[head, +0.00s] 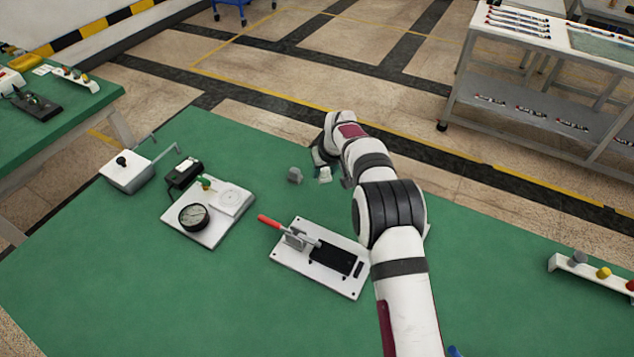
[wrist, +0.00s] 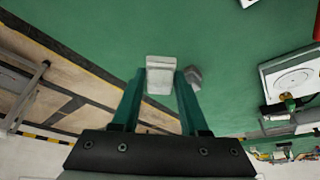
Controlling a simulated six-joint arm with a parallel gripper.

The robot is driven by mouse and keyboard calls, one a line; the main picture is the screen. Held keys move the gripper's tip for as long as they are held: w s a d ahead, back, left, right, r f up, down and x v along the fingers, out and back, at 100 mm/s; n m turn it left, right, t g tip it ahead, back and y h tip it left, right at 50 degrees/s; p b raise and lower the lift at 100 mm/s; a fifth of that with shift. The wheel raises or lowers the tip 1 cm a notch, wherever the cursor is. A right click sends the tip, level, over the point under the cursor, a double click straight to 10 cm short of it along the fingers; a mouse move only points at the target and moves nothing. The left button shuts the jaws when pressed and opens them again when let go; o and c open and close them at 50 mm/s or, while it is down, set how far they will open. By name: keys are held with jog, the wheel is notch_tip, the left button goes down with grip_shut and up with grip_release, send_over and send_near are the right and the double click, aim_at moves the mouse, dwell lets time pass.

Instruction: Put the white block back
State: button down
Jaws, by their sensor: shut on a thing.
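The white block (wrist: 160,75) is between the two teal fingertips of my gripper (wrist: 160,84) in the wrist view. The gripper is shut on it. In the head view the white block (head: 325,174) shows small below my gripper (head: 324,162), near the far edge of the green table. I cannot tell whether it touches the table. A grey block (head: 295,175) stands on the table just to its left in the head view. In the wrist view the grey block (wrist: 194,77) is just right of the right finger, partly hidden by it.
A white plate with a red-handled toggle clamp (head: 320,258) lies nearer on the table (head: 130,270). A gauge board (head: 210,216) and a white box with a lever (head: 127,170) stand at left. A rail with coloured knobs (head: 600,272) is at right. Bare table lies between.

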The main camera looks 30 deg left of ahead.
aim_at(317, 190)
jog(key=shift+s+a+f, duration=0.15)
jog(key=shift+a+f, duration=0.6)
jog(key=shift+a, duration=0.3)
jog(key=shift+f, duration=1.85)
jog(key=shift+f, duration=0.1)
jog(key=shift+c, duration=2.1)
grip_release()
